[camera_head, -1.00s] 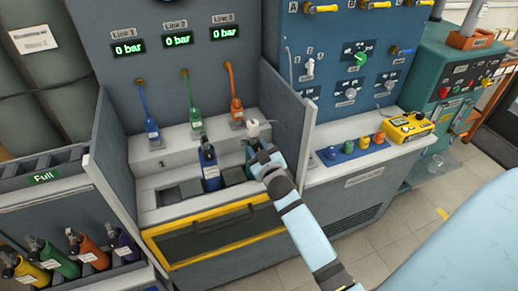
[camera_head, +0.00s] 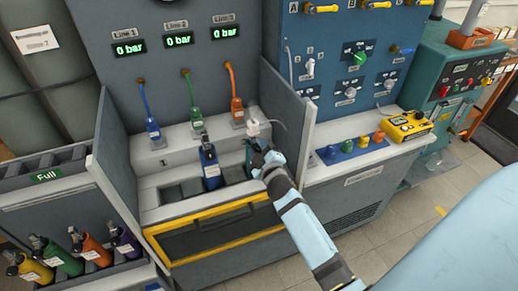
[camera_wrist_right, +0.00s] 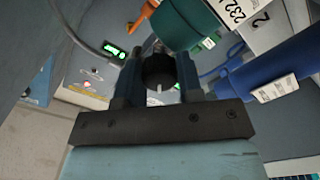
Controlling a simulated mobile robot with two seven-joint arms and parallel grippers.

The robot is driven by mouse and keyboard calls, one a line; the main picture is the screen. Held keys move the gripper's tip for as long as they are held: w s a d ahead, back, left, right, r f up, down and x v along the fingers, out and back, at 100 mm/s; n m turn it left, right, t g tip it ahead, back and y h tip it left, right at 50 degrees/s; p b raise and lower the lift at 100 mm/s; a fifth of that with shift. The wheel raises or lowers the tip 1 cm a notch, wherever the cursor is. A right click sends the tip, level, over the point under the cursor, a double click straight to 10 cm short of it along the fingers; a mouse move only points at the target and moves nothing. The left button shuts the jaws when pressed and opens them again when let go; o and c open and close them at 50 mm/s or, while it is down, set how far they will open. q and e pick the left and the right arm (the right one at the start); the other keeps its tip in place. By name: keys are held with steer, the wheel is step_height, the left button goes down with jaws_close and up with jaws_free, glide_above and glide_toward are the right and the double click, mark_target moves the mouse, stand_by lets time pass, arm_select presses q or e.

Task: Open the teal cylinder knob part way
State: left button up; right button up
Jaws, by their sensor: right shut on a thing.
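The teal cylinder (camera_wrist_right: 188,22) shows at the top of the right wrist view, with a white label. In the head view only a sliver of the teal cylinder (camera_head: 249,158) shows beside my gripper, in the bench's front slots. Its black knob (camera_wrist_right: 158,72) has a white mark and sits between the fingers of my right gripper (camera_wrist_right: 160,80). The fingers are shut on the knob. In the head view my right gripper (camera_head: 266,162) covers the knob. My left gripper is not in view.
A blue cylinder (camera_head: 210,166) stands in the slots to the left; it looms close in the wrist view (camera_wrist_right: 285,65). A white connector (camera_head: 253,128) sits just behind my gripper. Blue, green and orange hoses hang behind. All three line displays (camera_head: 179,40) read 0 bar.

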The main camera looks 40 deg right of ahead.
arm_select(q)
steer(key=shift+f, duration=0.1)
arm_select(e)
steer(key=o, duration=0.9)
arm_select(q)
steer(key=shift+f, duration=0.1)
arm_select(e)
steer(key=shift+o, duration=0.2)
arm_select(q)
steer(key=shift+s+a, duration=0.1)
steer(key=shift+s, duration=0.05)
arm_select(e)
steer(key=shift+s, duration=0.1)
